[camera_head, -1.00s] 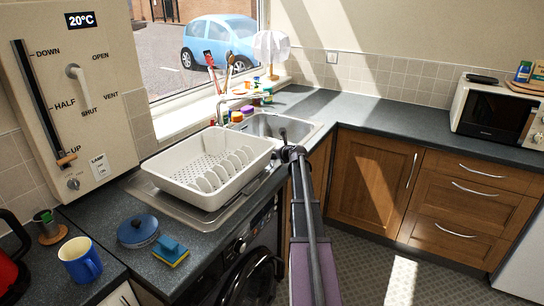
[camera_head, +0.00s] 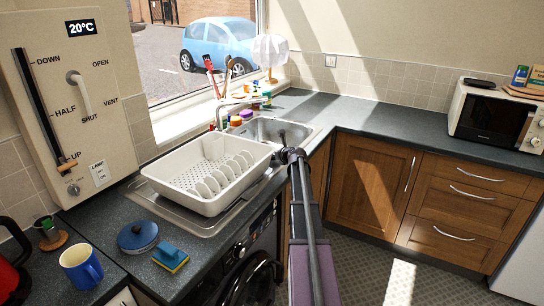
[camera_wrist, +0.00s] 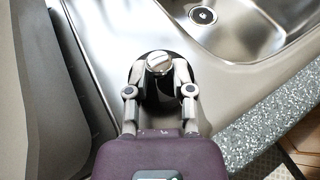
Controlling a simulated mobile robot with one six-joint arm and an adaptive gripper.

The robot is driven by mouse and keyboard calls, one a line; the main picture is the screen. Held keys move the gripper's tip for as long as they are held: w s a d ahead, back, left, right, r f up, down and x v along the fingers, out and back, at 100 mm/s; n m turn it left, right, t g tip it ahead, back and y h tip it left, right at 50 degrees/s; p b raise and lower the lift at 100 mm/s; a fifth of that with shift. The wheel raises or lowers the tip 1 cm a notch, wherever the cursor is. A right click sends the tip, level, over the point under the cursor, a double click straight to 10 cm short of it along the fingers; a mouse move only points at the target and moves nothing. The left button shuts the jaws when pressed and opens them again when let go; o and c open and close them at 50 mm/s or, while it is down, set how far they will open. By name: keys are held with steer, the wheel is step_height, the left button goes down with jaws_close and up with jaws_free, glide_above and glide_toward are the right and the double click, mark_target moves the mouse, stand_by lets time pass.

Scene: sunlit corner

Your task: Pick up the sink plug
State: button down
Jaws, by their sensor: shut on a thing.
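The sink plug (camera_wrist: 159,62), a dark disc with a shiny metal knob on top, shows in the wrist view between my fingertips. My gripper (camera_wrist: 158,76) is shut on it, one finger on each side of the knob. They are over the steel ledge beside the sink bowl; I cannot tell whether the plug still touches the steel. In the head view my gripper (camera_head: 283,139) is at the near edge of the sink (camera_head: 268,127), and the plug is too small to make out clearly. The drain (camera_wrist: 203,15) shows in the bowl at the top of the wrist view.
A white dish rack (camera_head: 208,197) stands on the drainer left of my gripper. The right-hand worktop (camera_head: 390,126) is mostly clear.

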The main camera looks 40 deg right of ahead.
steer(key=s+a, duration=0.2)
steer(key=s, duration=1.5)
steer(key=shift+s+a, duration=0.15)
steer(key=shift+s, duration=0.25)
